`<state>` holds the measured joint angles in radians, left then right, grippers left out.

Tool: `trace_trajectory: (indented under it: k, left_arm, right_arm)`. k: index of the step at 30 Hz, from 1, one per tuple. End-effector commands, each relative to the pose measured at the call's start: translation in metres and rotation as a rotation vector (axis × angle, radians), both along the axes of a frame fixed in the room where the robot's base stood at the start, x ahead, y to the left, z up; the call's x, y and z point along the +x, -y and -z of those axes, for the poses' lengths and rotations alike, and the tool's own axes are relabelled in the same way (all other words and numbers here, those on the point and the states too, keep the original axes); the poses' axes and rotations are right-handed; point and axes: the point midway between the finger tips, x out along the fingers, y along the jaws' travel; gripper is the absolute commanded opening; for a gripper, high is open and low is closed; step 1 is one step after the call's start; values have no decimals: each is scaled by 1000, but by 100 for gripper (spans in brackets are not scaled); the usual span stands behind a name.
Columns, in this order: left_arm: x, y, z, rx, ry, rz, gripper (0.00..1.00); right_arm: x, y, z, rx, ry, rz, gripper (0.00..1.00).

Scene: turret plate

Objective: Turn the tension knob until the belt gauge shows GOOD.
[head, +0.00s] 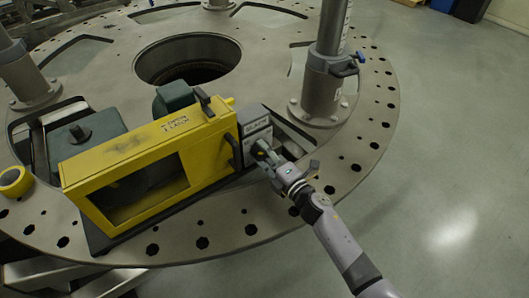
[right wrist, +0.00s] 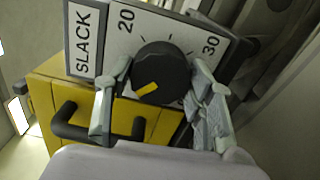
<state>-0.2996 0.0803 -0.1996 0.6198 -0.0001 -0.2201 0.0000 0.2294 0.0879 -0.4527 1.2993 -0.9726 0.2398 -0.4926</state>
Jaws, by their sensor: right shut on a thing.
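The black tension knob (right wrist: 165,62) sits on a white dial plate (right wrist: 185,35) marked 20 and 30. Its yellow mark points to the lower left in the right wrist view. The belt gauge (right wrist: 87,40) beside the dial reads SLACK; it also shows on the grey box (head: 256,122) at the end of the yellow guard in the head view. My right gripper (head: 267,157) is at this box, with its two fingers (right wrist: 160,78) shut on either side of the knob. My left gripper is out of view.
A grey post (head: 325,85) with a blue lever rises behind to the right. A yellow tape roll (head: 15,180) lies far left. Open floor is at the right.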

Motion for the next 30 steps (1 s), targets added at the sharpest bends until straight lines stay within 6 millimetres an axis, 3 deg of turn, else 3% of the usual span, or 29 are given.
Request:
trace_trajectory:
  k: [20,21,30]
  left_arm:
    - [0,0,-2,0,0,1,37]
    - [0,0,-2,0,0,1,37]
    - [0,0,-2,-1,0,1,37]
  right_arm:
    - [0,0,2,49,-39,0,21]
    - [0,0,2,49,-38,0,52]
    - [0,0,1,50,-37,0,69]
